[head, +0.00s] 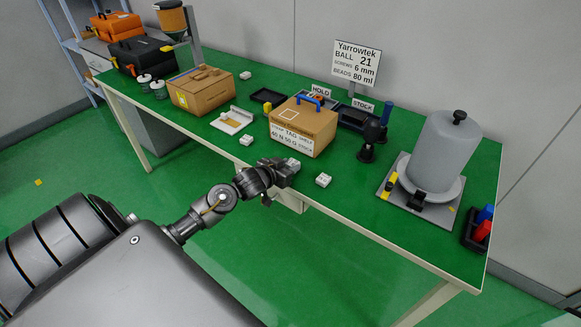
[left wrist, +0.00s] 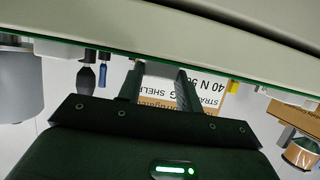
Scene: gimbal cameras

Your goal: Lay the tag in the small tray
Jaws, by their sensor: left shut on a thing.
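My left gripper (head: 290,168) is at the table's front edge, in front of the cardboard box. It is shut on a small pale block-like thing (head: 293,162). In the left wrist view, a pale patch shows between the fingers (left wrist: 160,82), mostly hidden. I cannot tell whether this is the tag. A small black tray (head: 268,96) lies behind and left of the cardboard box and looks empty. Dark bins (head: 356,118) stand behind the box near the HOLD and STOCK labels. My right gripper is not in view.
The cardboard box (head: 303,128) with a blue handle stands just behind the gripper. White blocks (head: 323,180) lie along the front edge. A white fixture (head: 232,120) and a larger box (head: 201,90) stand left. A grey cylinder (head: 440,150) stands right.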

